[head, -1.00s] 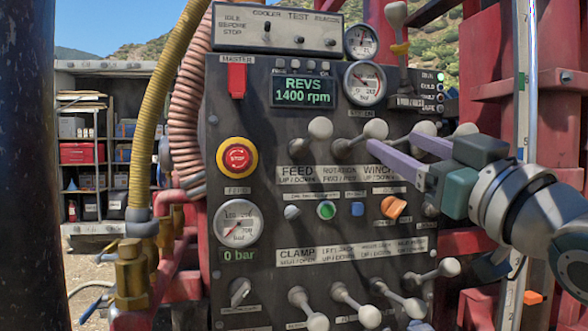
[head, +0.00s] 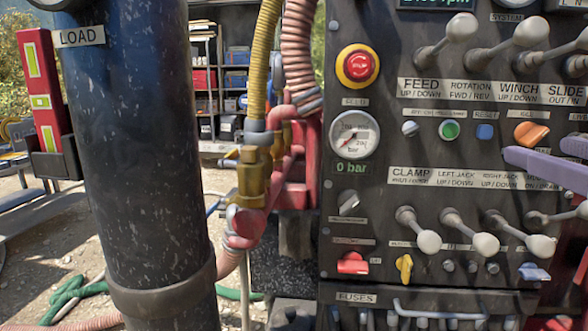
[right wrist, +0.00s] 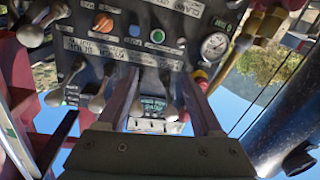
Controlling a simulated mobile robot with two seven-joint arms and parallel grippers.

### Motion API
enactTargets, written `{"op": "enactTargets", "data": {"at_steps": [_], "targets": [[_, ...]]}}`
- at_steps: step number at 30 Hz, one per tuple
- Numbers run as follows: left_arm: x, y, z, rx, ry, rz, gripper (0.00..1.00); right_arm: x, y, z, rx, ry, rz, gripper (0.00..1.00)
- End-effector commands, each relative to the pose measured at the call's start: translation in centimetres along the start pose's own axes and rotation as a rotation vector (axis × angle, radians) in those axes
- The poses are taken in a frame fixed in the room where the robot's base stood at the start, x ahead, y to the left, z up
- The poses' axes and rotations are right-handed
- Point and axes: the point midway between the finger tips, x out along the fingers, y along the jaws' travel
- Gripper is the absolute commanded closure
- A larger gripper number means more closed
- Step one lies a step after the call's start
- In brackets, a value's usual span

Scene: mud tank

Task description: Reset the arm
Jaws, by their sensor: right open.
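My right gripper (head: 530,162) comes in at the right edge of the head view, its purple fingers in front of the dark control panel (head: 385,205). In the right wrist view the gripper (right wrist: 160,85) is open, its two fingers apart with nothing held. Behind the fingers are panel levers and a row with an orange knob (right wrist: 103,22), a blue button (right wrist: 134,30) and a green button (right wrist: 157,35). I cannot tell whether a finger touches a lever. Most of my right arm is outside the head view. My left arm and gripper are not in view.
The panel carries a red stop button (head: 358,66), a pressure gauge (head: 353,134) reading 0 bar and several levers. A thick dark column (head: 145,170) stands at left beside a red load indicator (head: 42,92). Hoses and brass fittings (head: 252,175) lie between the column and panel.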

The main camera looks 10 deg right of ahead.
Motion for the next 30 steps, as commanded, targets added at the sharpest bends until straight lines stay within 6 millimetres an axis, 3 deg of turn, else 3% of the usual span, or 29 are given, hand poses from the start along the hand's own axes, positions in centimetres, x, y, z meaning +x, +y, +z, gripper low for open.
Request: {"op": "enactTargets", "data": {"at_steps": [1,3,6,9,13,15,24,30], "targets": [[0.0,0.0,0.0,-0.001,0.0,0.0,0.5,-1.1,-1.7,3.5,0.005,-0.144,-0.032,0.33],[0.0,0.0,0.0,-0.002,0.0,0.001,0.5,-3.4,-4.0,8.3,0.006,-0.357,-0.081,0.33],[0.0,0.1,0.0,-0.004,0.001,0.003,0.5,-8.0,-6.9,13.8,-0.006,-0.637,-0.152,0.33],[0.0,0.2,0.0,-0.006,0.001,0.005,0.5,-13.5,-9.3,17.8,-0.024,-0.891,-0.227,0.33],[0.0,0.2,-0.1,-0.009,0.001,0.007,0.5,-21.4,-11.6,20.9,-0.056,-1.198,-0.331,0.33],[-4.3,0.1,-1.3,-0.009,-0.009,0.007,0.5,-21.2,-10.5,16.1,-0.058,-1.186,-0.324,0.33],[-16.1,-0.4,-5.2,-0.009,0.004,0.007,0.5,-21.5,-8.4,4.2,-0.058,-1.183,-0.321,0.33],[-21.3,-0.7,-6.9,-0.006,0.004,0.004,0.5,-21.7,-7.4,-1.1,-0.058,-1.183,-0.321,0.33]]}}
